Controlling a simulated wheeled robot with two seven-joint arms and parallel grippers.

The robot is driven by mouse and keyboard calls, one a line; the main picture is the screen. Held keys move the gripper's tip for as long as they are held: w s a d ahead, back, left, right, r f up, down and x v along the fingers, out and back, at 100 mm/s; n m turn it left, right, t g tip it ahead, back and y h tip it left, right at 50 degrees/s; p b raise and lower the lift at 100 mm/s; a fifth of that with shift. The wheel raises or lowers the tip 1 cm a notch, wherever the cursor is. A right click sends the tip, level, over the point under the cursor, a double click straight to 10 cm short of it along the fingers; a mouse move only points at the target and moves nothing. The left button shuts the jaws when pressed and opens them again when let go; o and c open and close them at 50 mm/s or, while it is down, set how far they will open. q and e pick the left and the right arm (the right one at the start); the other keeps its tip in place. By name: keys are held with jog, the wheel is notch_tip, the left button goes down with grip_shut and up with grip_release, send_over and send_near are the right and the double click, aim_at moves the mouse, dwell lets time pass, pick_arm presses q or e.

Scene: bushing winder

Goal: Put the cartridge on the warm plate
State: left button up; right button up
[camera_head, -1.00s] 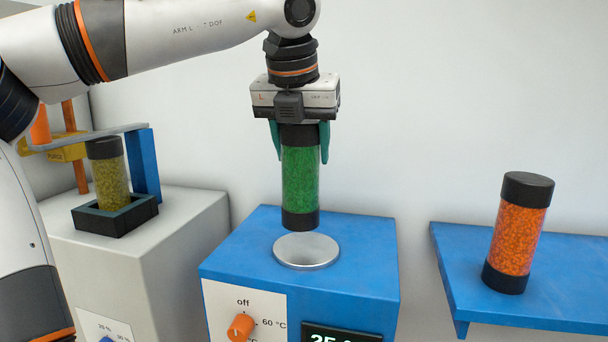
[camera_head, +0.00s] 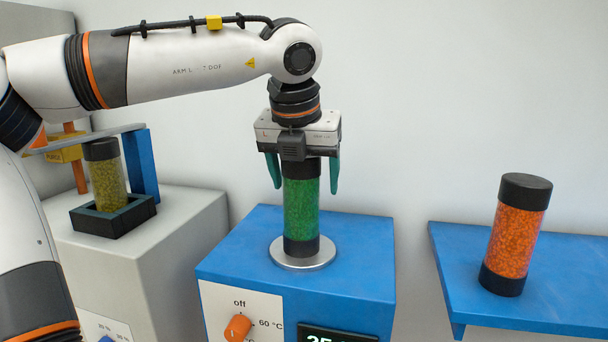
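A green-filled cartridge (camera_head: 301,210) with black caps stands upright on the round silver warm plate (camera_head: 302,261), on top of a blue box. My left gripper (camera_head: 303,178) is right above it, with its two teal fingers open on either side of the top cap. Gaps show between the fingers and the cartridge. My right gripper is out of view.
An orange-filled cartridge (camera_head: 516,235) stands on a blue shelf (camera_head: 470,301) at the right. A yellow-filled cartridge (camera_head: 107,178) stands in a black holder (camera_head: 113,221) on a grey box at the left. The blue box (camera_head: 340,285) has an orange knob (camera_head: 238,328).

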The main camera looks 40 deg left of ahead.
pick_arm(q)
jog(key=shift+a+r, duration=0.1)
jog(key=shift+r, duration=0.05)
jog(key=shift+s+r, duration=0.15)
jog(key=shift+r, duration=0.05)
jog(key=b+v, duration=0.3)
jog(key=v, duration=0.8)
jog(key=shift+r, duration=0.2)
jog(key=shift+s, duration=0.1)
